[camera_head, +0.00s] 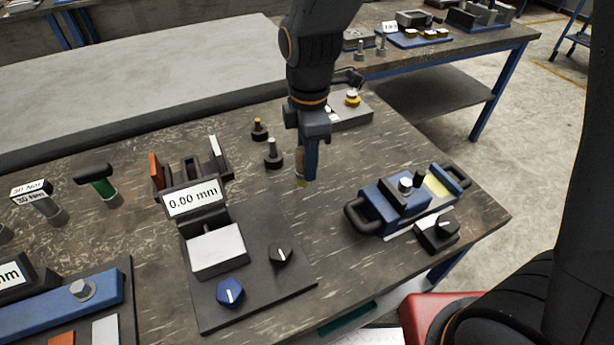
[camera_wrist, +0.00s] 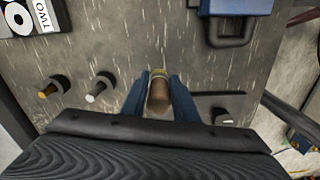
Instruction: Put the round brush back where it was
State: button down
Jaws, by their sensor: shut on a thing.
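My gripper (camera_head: 308,172) points down over the dark workbench, right of two small knob-topped posts. In the wrist view the brush (camera_wrist: 159,93) is a brown cylinder with a paler end, between the two blue fingers (camera_wrist: 161,98). The fingers hide part of it in the head view. The brush appears to be above the bench; its exact height is hard to tell. I cannot tell which spot it came from.
A yellow-topped post (camera_head: 259,130) and a white-topped post (camera_head: 273,155) stand left of my gripper. A 0.00 mm gauge unit (camera_head: 258,285) is in front left. A blue handled device (camera_head: 390,209) is at right. Bare bench (camera_head: 335,225) lies between them.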

jog(key=shift+f, duration=2.35)
jog(key=c, duration=1.4)
grip_release()
notch_tip(320, 180, up, 11)
jog(key=shift+w+r+b, duration=0.1)
jog(key=shift+r+b, duration=0.05)
jog(key=shift+b, duration=0.3)
jog(key=shift+d+r, duration=0.1)
jog(key=shift+r, duration=0.3)
